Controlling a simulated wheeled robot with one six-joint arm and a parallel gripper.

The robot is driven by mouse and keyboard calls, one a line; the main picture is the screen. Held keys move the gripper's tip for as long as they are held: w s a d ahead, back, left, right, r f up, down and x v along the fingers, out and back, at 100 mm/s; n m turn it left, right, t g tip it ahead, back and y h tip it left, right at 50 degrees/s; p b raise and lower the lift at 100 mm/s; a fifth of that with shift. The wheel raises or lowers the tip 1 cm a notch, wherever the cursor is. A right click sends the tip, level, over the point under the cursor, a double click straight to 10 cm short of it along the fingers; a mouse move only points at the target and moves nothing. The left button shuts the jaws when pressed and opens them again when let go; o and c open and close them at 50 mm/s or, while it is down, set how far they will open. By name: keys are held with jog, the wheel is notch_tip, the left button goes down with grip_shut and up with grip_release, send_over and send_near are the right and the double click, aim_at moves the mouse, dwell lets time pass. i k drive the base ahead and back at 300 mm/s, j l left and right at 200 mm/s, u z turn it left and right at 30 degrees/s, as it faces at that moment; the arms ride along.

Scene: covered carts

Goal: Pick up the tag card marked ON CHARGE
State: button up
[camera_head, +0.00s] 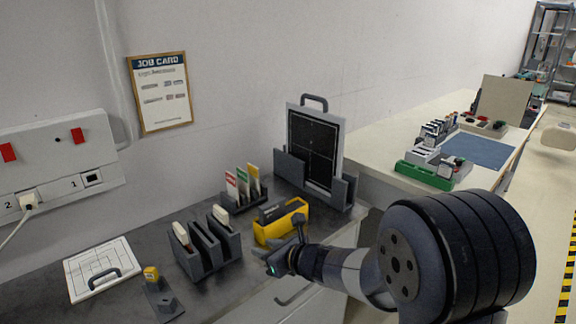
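Three upright tag cards stand in a dark slotted holder (240,204) on the grey worktop: a white-and-red card (231,186), a white-and-green card (243,182) and a yellow-topped card (252,177). Their lettering is too small to read, so I cannot tell which is marked ON CHARGE. My gripper (272,262) is low over the front edge of the worktop, in front of the yellow holder and apart from the cards. The gripper is small and seen at an angle. Whether its fingers are open or shut does not show.
A yellow holder (290,226) with a dark item stands between my gripper and the cards. A grey slotted rack (206,258) stands to its left, a framed dark panel (314,150) behind right. A handled white board (85,272) lies at the left, with bare worktop behind the rack.

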aim_at(254, 172)
jog(key=i+l+z, duration=0.1)
jog(key=i, duration=0.3)
jog(key=i+l+z, duration=0.1)
jog(key=i, duration=0.35)
jog(key=j, duration=0.3)
jog(key=i+j, duration=0.1)
jog(key=j, duration=0.2)
jog(key=u, duration=0.05)
